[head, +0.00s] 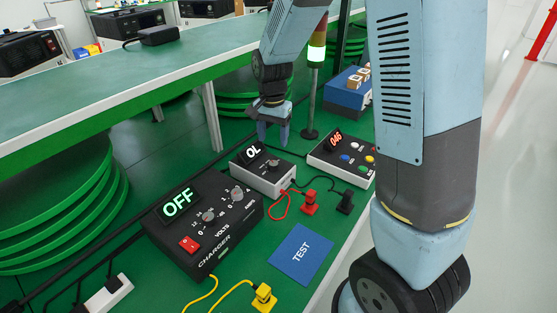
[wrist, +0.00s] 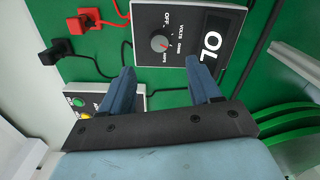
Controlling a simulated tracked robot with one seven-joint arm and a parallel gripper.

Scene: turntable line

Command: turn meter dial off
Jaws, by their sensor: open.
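The meter (head: 263,182) is a pale box with a dark face and a lit display reading OL. It stands on the green bench, and in the wrist view its face (wrist: 180,15) fills the upper middle. Its round grey dial (wrist: 159,43) has a small red mark turned away from the OFF label, toward the OHMS and AMPS side. The dial (head: 273,163) also shows small in the head view. My gripper (head: 272,138) is open and empty, above and behind the meter. In the wrist view its blue fingertips (wrist: 160,66) are spread apart, short of the dial.
The black charger (head: 205,230) reading OFF stands left of the meter. A button box (head: 343,158) reading 046 stands right. Red plug (head: 310,203), black plug (head: 345,202) and their cables lie in front. A lamp post (head: 314,90) rises behind. A blue TEST card (head: 301,254) lies nearby.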

